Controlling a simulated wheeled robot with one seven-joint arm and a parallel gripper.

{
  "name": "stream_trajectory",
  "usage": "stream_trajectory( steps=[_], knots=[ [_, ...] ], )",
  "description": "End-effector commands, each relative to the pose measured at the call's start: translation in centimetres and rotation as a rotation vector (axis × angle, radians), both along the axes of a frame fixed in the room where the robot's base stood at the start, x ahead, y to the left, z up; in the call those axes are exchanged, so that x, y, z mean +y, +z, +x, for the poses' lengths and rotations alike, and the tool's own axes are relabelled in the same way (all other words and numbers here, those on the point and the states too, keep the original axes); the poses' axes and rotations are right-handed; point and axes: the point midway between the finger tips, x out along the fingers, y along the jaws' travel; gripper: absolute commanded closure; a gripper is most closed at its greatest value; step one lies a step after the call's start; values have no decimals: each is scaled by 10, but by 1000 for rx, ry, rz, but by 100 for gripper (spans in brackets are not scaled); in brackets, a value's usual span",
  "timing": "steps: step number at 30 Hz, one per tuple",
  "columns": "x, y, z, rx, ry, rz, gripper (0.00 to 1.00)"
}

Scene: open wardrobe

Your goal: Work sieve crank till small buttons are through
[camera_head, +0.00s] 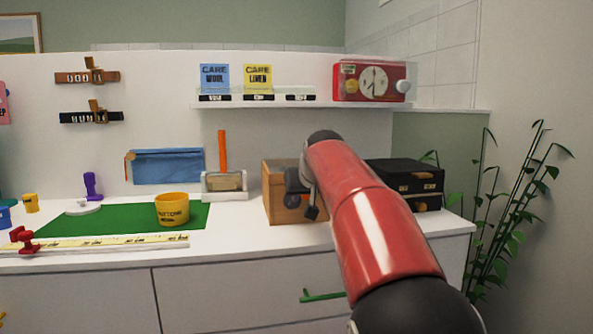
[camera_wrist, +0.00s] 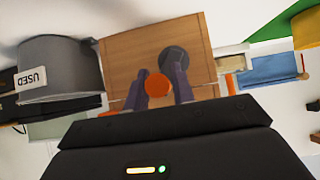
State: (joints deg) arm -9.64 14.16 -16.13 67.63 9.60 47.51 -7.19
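The wooden sieve box (camera_head: 281,192) stands on the counter right of centre, partly behind my arm. Its wooden face (camera_wrist: 125,49) fills the middle of the wrist view, with a dark round part (camera_wrist: 173,54) on it. An orange knob (camera_wrist: 157,85) shows between the two fingers of my gripper (camera_wrist: 160,83), close to both. I cannot tell whether the fingers press on it or only flank it. The gripper (camera_head: 305,195) is small and dark against the box in the head view. A yellow tub (camera_head: 172,209), with lettering that looks like "BUTTONS", stands on the green mat (camera_head: 120,219). No loose buttons are distinguishable.
A grey bin (camera_wrist: 65,65) marked "USED" is beside the box. A black case (camera_head: 407,180) stands to the right. A white tray (camera_head: 224,190) with an upright orange handle (camera_head: 222,150) is close left of the box. A yellow ruler (camera_head: 110,244) lies along the counter front.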

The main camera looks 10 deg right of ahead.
Motion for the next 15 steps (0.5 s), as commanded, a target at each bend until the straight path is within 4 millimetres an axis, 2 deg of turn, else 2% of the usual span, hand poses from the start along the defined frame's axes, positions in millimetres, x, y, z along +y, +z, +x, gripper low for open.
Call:
stream_trajectory(
  steps=[15],
  knots=[
    [46,0,0,0,4,0,75]
  ],
)
